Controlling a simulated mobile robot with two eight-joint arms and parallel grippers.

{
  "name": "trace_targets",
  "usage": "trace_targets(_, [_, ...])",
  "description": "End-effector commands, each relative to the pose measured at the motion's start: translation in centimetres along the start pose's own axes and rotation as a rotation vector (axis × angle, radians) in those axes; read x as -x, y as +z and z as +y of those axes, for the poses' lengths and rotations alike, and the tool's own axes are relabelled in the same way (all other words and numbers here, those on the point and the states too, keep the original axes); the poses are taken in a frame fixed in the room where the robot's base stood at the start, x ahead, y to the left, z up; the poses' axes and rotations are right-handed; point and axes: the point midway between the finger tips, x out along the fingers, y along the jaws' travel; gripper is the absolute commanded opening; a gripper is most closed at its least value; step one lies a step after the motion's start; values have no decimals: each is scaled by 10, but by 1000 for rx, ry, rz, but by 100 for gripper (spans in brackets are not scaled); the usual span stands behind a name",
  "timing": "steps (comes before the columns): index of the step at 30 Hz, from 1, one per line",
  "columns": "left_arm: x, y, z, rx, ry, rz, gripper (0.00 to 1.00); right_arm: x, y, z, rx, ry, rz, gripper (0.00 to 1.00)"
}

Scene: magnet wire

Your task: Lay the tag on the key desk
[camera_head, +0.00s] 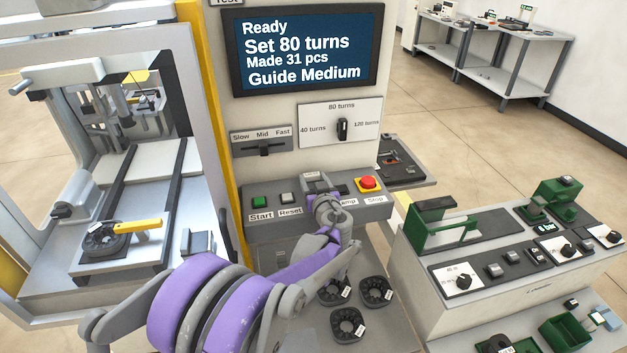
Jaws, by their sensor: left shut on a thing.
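The key desk (266,228) is the grey sloping panel under the screen, with a green Start key, a grey Reset key, a lamp and a red Stop button on a yellow base. My left gripper (322,192) is over the middle of the desk, between Reset and the lamp, pointing away from me. It is shut on a small pale grey piece, which seems to be the tag (316,181). The fingers and wrist hide much of it, and I cannot tell whether it touches the desk. My right gripper is not in view.
The screen (304,48) reads Ready, Set 80 turns. Below it are a speed slider (264,148) and a turns knob (342,129). Several black coils (348,326) lie on the surface below the desk. A winding station (104,238) stands left; a green-fitted test bench (520,250) stands right.

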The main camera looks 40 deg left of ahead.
Motion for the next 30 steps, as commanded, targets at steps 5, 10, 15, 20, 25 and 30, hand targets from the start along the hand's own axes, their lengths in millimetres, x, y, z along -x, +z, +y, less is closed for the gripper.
trace_targets(5, [-1, 5, 0, 0, 0, 0, 9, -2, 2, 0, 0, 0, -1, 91])
trace_targets(10, [0, 3, 0, 0, 0, 0, 91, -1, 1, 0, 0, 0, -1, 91])
trace_targets(15, [0, 3, 0, 0, 0, 0, 91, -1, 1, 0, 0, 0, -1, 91])
trace_targets(20, [0, 0, 0, 0, 0, 0, 91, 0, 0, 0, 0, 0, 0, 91])
trace_targets(25, [20, 0, 1, 0, 3, 0, 91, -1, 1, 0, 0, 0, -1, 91])
trace_targets(30, [58, 0, 1, 0, 5, 0, 91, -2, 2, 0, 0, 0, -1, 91])
